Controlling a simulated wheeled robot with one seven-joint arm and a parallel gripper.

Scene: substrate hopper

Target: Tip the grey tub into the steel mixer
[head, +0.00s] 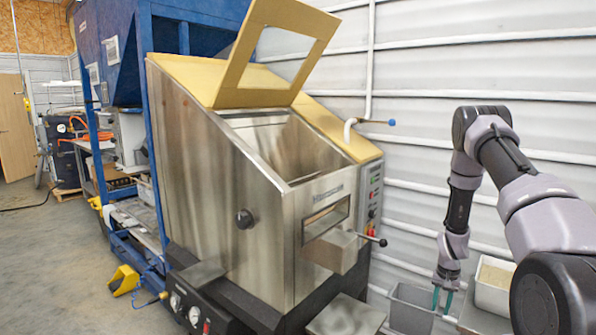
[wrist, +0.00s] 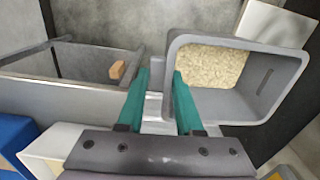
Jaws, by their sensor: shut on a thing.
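The steel mixer (head: 215,190) stands in the middle of the head view, its opening on top uncovered under a raised yellow framed lid (head: 240,98). The grey tub (head: 412,308) is low to the right of the mixer, close to the wall. My gripper (head: 443,298) points down at the tub's right side. The tub's underside is hidden.
A pale bin (head: 495,285) with grainy contents stands right of my gripper. A handle (head: 372,240) sticks out from the mixer's front. In the wrist view a grey open container (wrist: 60,92) with a brown block (wrist: 117,70) lies left of my fingers. A blue frame (head: 150,130) stands behind the mixer.

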